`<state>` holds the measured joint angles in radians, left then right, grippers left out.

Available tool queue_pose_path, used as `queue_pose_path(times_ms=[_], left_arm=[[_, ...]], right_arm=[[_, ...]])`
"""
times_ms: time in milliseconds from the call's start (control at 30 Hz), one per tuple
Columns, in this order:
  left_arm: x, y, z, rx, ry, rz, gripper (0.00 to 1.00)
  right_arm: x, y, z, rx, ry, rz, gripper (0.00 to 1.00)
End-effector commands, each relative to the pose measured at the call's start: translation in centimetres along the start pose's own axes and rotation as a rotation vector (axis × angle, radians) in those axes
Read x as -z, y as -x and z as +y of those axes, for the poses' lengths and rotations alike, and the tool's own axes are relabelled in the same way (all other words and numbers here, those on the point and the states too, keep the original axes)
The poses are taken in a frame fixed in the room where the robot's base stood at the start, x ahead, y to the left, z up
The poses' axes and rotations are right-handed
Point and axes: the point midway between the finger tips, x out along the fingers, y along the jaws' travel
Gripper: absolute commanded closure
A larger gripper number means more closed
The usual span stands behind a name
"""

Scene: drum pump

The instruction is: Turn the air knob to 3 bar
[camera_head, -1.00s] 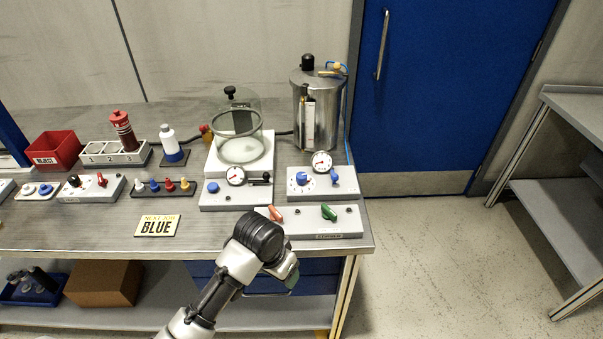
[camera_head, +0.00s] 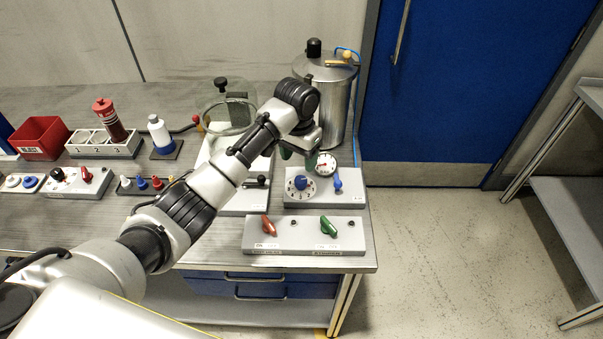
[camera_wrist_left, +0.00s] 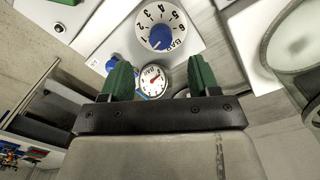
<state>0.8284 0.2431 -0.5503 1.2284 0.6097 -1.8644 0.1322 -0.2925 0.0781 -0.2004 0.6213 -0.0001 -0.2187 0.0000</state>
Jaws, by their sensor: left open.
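The air knob (camera_head: 300,183) is a blue knob on a white numbered dial, on a grey box at the right end of the bench. In the left wrist view the knob (camera_wrist_left: 160,37) sits in a dial marked BAR, ahead of the fingers. A round white gauge (camera_head: 326,164) with a red needle is beside it; it also shows between the fingers in the wrist view (camera_wrist_left: 153,82). My left gripper (camera_head: 299,156) is open and empty, with green fingers, just behind and above the knob, apart from it. My right gripper is out of view.
A blue lever (camera_head: 338,182) is right of the knob. A front panel (camera_head: 293,238) carries a red handle (camera_head: 268,226) and a green handle (camera_head: 328,226). A metal tank (camera_head: 330,95) stands behind my gripper, and a glass jar (camera_head: 222,112) is to its left.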

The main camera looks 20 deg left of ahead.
Motion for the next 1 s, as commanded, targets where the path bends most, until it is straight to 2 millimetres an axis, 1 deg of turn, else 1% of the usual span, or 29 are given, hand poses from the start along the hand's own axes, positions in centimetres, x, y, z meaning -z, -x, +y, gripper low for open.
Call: queue_pose_path(times_ms=[33, 100, 200, 267, 400, 500, 533, 667, 800, 833, 1000], left_arm=[[-0.1, -0.9, 0.0, 0.0, 0.0, -0.004, 0.39], [-0.1, -2.4, 0.0, 0.0, 0.0, -0.004, 0.39], [0.0, -4.2, 0.1, 0.0, 0.0, -0.003, 0.39], [-0.1, -5.3, 0.0, 0.0, 0.0, -0.003, 0.39], [0.0, -7.0, 0.0, 0.0, -0.001, 0.0, 0.39], [0.0, -7.6, 0.0, 0.0, -0.001, 0.001, 0.39], [0.0, -7.8, 0.0, 0.001, -0.002, 0.002, 0.39], [0.0, -8.0, 0.0, 0.001, -0.002, 0.002, 0.39], [0.0, -8.0, 0.0, 0.001, -0.002, 0.002, 0.39], [0.0, -8.0, 0.0, 0.001, -0.002, 0.002, 0.4], [0.0, -7.9, 0.0, 0.001, -0.002, 0.002, 0.66]], right_arm=[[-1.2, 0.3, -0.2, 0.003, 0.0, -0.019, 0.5], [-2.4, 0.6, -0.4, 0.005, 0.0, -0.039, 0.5], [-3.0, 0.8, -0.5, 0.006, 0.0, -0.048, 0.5], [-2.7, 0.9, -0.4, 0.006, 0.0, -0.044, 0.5], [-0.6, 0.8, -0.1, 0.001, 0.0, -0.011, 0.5], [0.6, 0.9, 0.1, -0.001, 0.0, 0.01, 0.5], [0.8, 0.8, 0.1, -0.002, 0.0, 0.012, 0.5], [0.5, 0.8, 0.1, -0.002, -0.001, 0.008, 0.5], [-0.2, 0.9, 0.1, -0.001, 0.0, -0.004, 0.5], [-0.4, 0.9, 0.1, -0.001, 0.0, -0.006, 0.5], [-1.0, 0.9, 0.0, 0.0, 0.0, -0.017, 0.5]])
